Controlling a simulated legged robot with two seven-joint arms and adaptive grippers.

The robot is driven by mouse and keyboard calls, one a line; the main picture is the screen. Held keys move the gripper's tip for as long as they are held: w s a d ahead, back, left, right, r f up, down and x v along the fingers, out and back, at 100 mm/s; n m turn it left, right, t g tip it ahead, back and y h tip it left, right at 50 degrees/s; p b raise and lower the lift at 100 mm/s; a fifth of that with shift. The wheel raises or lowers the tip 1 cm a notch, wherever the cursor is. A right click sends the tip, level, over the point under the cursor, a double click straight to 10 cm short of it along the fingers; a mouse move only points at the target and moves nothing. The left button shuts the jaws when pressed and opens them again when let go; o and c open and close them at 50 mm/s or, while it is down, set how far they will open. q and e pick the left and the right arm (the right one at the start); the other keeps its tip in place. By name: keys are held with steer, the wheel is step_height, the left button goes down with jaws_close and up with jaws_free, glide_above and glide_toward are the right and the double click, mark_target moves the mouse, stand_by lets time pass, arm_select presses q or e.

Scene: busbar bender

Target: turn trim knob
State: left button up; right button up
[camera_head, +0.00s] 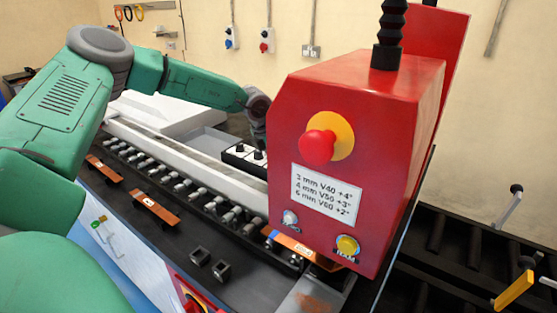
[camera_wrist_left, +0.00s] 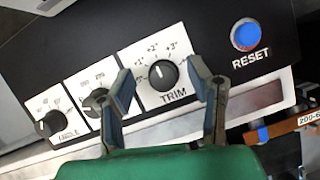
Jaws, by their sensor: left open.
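The trim knob (camera_wrist_left: 164,75) is a black dial with a white pointer line on a white square plate marked TRIM, with a scale around its top. It shows in the left wrist view. My left gripper (camera_wrist_left: 165,85) is open, with one finger on either side of the trim knob in this view. I cannot tell whether the fingers touch it. The left finger partly covers the middle knob (camera_wrist_left: 97,101). In the head view my left arm reaches behind the red machine head (camera_head: 350,150), which hides the left fingertips. My right gripper is not seen.
A blue RESET button (camera_wrist_left: 245,35) sits right of the trim plate. Another black knob (camera_wrist_left: 52,123) is at the panel's left end. In the head view the red head carries a red mushroom button (camera_head: 318,146). Copper bars (camera_head: 155,208) lie on the machine bed.

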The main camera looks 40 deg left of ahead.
arm_select(q)
steer(key=v, duration=1.1)
steer(key=shift+a+r, duration=0.2)
steer(key=shift+w, duration=0.1)
